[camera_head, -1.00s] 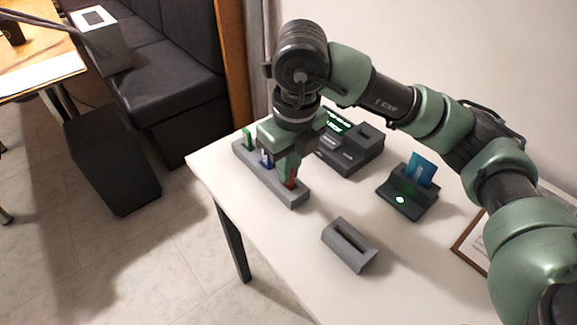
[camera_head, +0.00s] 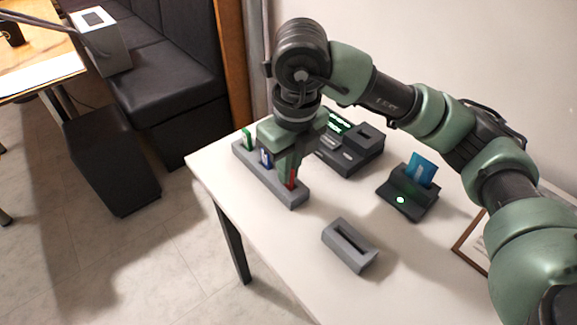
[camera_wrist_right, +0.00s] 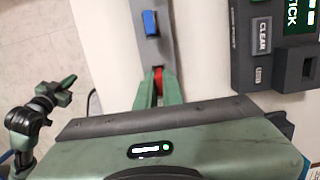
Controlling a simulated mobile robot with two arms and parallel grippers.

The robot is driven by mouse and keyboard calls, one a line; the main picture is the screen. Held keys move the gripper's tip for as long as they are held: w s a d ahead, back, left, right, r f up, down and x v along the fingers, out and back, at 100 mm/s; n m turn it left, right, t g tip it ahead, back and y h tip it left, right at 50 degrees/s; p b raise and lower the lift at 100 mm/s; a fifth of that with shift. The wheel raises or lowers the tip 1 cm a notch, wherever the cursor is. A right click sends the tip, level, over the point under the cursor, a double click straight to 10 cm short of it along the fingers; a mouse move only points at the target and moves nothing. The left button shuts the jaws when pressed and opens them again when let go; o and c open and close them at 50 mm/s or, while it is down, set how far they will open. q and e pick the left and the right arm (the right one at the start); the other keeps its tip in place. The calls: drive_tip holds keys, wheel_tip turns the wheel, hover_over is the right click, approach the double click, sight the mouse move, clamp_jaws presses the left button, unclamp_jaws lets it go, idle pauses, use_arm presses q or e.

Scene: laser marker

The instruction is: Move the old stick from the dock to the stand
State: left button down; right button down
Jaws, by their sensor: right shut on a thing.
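A long grey rack (camera_head: 270,181) on the white table holds upright green (camera_head: 248,138), blue (camera_head: 266,158) and red (camera_head: 291,179) sticks. My right gripper (camera_head: 288,176) points down at the rack's near end and is shut on the red stick, which still sits in the rack. In the wrist view the red stick (camera_wrist_right: 158,76) shows between the fingertips (camera_wrist_right: 158,88). A dark dock (camera_head: 407,197) with a green light holds an upright blue piece (camera_head: 421,169). I cannot tell which piece is the old stick. My left gripper (camera_wrist_right: 60,92) shows small at the wrist view's left; its jaw state is unclear.
A grey block with an empty slot (camera_head: 350,246) lies near the table's front edge. A dark machine with a lit screen (camera_head: 350,150) stands behind the rack. A frame (camera_head: 468,240) lies at the right. The table between block and rack is clear.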

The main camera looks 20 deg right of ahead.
use_arm(q)
drive_tip(key=shift+r, duration=0.3)
drive_tip(key=shift+s, duration=0.1)
use_arm(e)
drive_tip(key=shift+r, duration=0.15)
drive_tip(key=c, duration=1.5)
unclamp_jaws()
use_arm(q)
drive_tip(key=shift+r, duration=0.1)
